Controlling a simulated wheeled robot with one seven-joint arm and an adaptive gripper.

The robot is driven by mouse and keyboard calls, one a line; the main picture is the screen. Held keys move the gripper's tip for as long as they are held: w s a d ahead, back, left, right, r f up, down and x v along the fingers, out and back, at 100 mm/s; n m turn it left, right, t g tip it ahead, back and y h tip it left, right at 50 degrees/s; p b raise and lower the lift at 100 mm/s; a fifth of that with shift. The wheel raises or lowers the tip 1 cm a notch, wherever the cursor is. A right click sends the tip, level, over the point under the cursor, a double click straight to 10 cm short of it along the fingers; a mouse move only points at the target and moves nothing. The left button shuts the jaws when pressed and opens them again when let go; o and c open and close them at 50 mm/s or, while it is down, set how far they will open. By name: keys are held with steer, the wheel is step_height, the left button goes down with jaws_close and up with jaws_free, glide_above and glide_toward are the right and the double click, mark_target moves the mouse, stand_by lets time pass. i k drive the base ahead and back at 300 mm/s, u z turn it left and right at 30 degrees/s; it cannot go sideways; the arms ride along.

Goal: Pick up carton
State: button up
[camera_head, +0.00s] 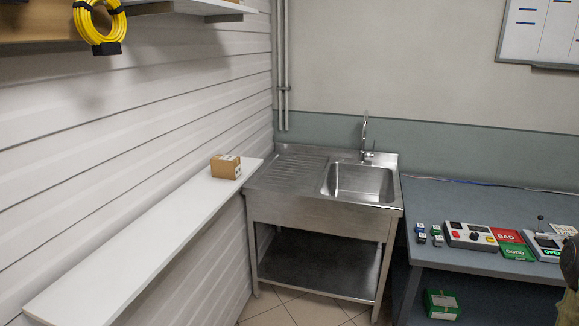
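A small brown cardboard carton (225,166) with pale labels on top sits on a long white wall shelf (130,254). It is near the shelf's far end, beside the steel sink unit. Nothing holds it. My gripper cannot be made out in this view. A dark shape is cut off at the lower right edge, and I cannot tell what it is.
The steel sink (359,182) stands in the corner. A grey bench (480,199) at right carries a control box (469,236), red and green cards and small parts. A green box (441,303) sits under it. A yellow hose coil (97,25) hangs upper left. The shelf's near part is clear.

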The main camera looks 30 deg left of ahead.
mark_target(224, 166)
steer(key=z, duration=0.15)
steer(key=i, duration=0.9)
steer(key=u, duration=1)
